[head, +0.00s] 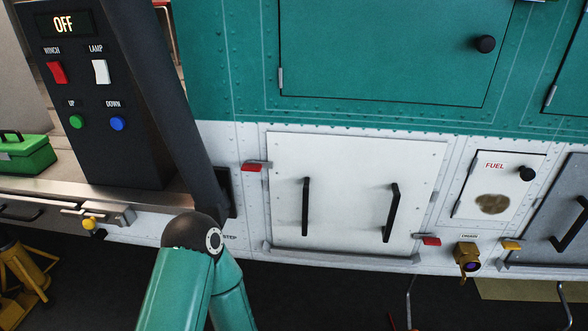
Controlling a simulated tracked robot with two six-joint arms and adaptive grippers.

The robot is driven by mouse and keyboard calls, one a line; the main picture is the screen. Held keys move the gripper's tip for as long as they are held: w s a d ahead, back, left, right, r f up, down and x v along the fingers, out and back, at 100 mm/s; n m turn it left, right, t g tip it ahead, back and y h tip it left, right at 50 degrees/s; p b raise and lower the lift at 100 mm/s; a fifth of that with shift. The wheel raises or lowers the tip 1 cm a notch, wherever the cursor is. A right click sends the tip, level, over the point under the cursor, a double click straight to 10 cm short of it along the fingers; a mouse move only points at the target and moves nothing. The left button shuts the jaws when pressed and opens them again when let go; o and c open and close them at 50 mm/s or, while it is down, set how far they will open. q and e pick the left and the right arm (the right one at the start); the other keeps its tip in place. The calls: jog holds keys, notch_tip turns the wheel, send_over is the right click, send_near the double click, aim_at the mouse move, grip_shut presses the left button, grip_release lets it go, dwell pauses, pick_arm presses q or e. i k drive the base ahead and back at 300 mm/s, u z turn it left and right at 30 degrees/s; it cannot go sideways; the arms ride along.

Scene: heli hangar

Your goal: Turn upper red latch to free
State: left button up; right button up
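The upper red latch (253,167) is at the top left corner of the white panel (345,170). Its grey bar points right and overlaps the panel's edge. A second red latch (430,240) is at the panel's lower right corner, with its grey bar reaching left onto the panel. The panel is closed flat against the hull and has two black vertical handles. A teal arm of mine rises from the bottom, its dark joint below and left of the upper latch. Neither gripper is in the picture.
A dark control box (90,90) with switches and buttons stands at left, its display reading OFF. A green case (25,155) lies on the bench beside it. Right are a fuel door (495,183), a drain fitting (467,255) and a yellow latch (511,245).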

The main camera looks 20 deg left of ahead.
aim_at(252, 167)
jog(key=u, duration=1.25)
jog(key=i, duration=0.1)
jog(key=z, duration=2.5)
jog(key=k, duration=1.4)
jog(key=u, duration=1.7)
jog(key=i, duration=1)
jog(key=u, duration=0.05)
